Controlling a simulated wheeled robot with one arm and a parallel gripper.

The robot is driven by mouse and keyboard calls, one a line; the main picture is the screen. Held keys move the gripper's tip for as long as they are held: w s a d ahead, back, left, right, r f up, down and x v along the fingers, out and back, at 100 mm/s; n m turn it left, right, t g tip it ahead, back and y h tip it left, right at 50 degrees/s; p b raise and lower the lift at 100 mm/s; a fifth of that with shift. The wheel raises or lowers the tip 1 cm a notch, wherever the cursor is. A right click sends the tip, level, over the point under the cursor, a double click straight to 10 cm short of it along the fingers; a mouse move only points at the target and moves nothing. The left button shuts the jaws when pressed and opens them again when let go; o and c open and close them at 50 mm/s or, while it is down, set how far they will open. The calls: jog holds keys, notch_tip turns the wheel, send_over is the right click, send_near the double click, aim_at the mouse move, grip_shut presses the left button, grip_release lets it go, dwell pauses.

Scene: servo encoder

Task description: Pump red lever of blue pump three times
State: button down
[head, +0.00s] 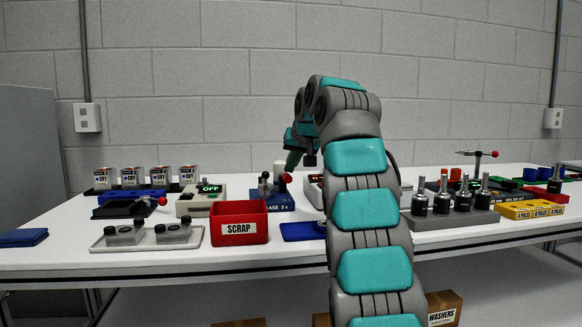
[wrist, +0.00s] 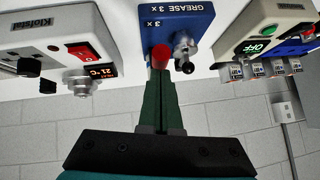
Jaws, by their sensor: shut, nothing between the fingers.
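The blue pump (head: 275,203) stands on the table left of my arm, marked for grease 3x. It also shows upside down at the top of the wrist view (wrist: 178,20). Its red lever end (head: 287,178) sticks up on the pump's right side. In the wrist view the red lever end (wrist: 161,55) lies just beyond my fingertips. My gripper (wrist: 161,78) is shut and empty, pointing at the red end. I cannot tell whether they touch. In the head view my gripper (head: 292,165) hangs just above the lever, partly hidden by the wrist.
A grey box with a green OFF display (head: 202,199) stands left of the pump. A red SCRAP bin (head: 239,223) is in front. A box with a red switch (wrist: 81,51) stands on the pump's other side. A rack of black-handled tools (head: 452,212) is at right.

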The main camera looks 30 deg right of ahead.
aim_at(290, 181)
jog(key=f+t+b, duration=0.1)
jog(key=b, duration=0.2)
jog(key=f+b, duration=0.1)
jog(key=b, duration=0.3)
jog(key=s+f+t+b, duration=0.1)
jog(key=b, duration=0.2)
jog(key=shift+a+f+t+h+b, duration=0.25)
jog(key=shift+f+t+h+b, duration=0.05)
jog(key=shift+f+b, duration=0.1)
jog(key=shift+f+t+b, duration=0.3)
jog(key=shift+f+b, duration=0.05)
jog(key=shift+b, duration=1.15)
jog(key=shift+r, duration=0.15)
jog(key=w+d+r+p+v, duration=0.1)
jog(key=r+p+v, duration=0.1)
jog(key=v, duration=1.1)
jog(key=shift+r+t+p, duration=0.3)
jog(key=shift+r+p, duration=0.05)
jog(key=shift+p, duration=0.2)
jog(key=shift+w+a, duration=0.15)
